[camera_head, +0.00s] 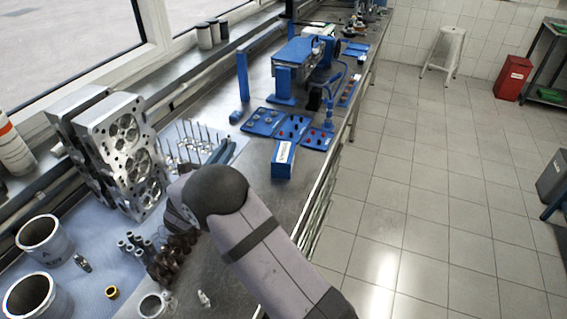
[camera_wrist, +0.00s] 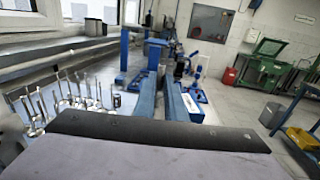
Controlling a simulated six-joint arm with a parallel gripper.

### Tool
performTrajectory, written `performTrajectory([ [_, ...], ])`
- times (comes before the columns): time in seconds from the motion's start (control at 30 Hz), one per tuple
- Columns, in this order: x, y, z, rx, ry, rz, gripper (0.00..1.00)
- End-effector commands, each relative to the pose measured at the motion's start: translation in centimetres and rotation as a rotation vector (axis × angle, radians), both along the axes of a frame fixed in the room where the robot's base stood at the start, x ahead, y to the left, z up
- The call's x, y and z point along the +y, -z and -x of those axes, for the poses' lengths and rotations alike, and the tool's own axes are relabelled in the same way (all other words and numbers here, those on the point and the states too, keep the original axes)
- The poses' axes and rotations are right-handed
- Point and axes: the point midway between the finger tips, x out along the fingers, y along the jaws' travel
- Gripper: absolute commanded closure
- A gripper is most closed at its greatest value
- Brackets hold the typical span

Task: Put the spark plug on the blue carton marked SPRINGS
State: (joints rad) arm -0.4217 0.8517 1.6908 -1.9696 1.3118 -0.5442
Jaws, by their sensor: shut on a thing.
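The blue carton (camera_head: 284,169) with a white label stands on the bench right of centre in the head view, its top clear. It also shows beyond my arm in the wrist view (camera_wrist: 181,101); the label is too small to read. I see no plug held. A small pale and metal piece that looks like a spark plug (camera_head: 203,298) is on the bench at the bottom, and a similar small metal piece (camera_head: 82,262) lies left.
Cylinder heads (camera_head: 124,150) stand at left, with upright valves (camera_head: 195,142) beside them. Cylinder liners (camera_head: 45,238) and dark springy or toothed parts (camera_head: 175,258) are in front. Blue trays (camera_head: 292,127) lie behind the carton. The bench's right edge is close to the carton.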

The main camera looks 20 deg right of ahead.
Motion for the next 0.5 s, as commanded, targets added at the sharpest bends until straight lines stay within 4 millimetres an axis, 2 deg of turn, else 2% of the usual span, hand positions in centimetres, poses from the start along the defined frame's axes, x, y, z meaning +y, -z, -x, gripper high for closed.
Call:
performTrajectory([
  [0.03,-2.4,0.9,-0.8,-0.008,0.05,-0.004,1.0],
  [0.2,-8.7,-0.1,-2.6,-0.007,0.165,-0.003,1.0],
  [0.33,-12.3,-1.0,-3.3,-0.005,0.218,-0.002,1.0],
  [0.5,-15.2,-2.1,-3.6,-0.002,0.254,0.0,1.0],
])
